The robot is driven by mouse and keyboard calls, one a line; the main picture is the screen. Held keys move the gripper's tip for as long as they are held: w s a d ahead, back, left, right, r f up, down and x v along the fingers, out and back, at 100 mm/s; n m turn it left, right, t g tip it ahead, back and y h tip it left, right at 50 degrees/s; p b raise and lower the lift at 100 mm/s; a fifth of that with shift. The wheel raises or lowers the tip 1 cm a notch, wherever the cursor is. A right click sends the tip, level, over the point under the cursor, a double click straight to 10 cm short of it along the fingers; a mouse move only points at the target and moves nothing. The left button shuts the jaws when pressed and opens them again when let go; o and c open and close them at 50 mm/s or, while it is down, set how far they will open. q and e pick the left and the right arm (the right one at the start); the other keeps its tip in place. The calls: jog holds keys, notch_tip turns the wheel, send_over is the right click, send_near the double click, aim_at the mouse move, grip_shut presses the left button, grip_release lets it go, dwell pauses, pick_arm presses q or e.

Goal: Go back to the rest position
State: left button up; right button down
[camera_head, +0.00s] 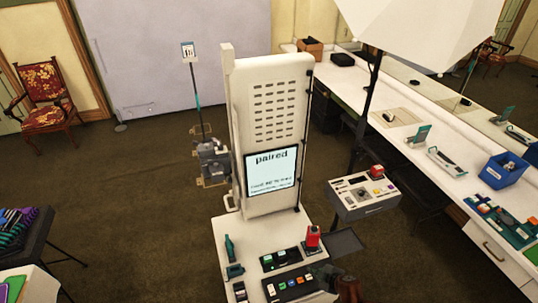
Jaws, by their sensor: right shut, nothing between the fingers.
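My right gripper (328,276) shows at the bottom of the head view, right of centre, dark and shut with nothing in it. It is low over the right front part of a white booth's counter; whether it touches the counter I cannot tell. A brown part of my right arm (348,290) comes in at the bottom edge. The white booth (270,110) has a tall upright panel with slots and a screen (271,172) reading "paired". My left gripper is not in view.
The counter holds a button panel (294,285), a red item (312,238) and a teal bottle-like item (230,247). A small dark tray (345,243) and a white control box (361,194) stand to the right. A long white bench (430,125) runs behind.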

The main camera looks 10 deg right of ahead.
jog(key=s+a+r+m+h, duration=0.2)
jog(key=s+a+r+m, duration=0.25)
jog(key=a, duration=0.25)
jog(key=s+d+r+m+g, duration=0.2)
jog(key=s+d+m, duration=0.1)
jog(key=s, duration=0.4)
jog(key=s+d+r+m+g+h, duration=0.1)
jog(key=s+d+r+m, duration=0.1)
jog(key=s+d, duration=0.35)
jog(key=s+d+r+m+g, duration=0.1)
jog(key=s+r+m+g, duration=0.15)
jog(key=s, duration=0.65)
notch_tip(320, 180, down, 40)
jog(key=s+b, duration=0.2)
jog(key=b, duration=0.6)
jog(key=s+f+n+g+b, duration=0.1)
jog(key=s+f+b, duration=0.6)
jog(key=s+f, duration=1.2)
notch_tip(320, 180, down, 5)
jog(key=shift+s+a+r+g, duration=0.1)
jog(key=shift+s+a+g, duration=0.3)
jog(key=shift+g, duration=0.25)
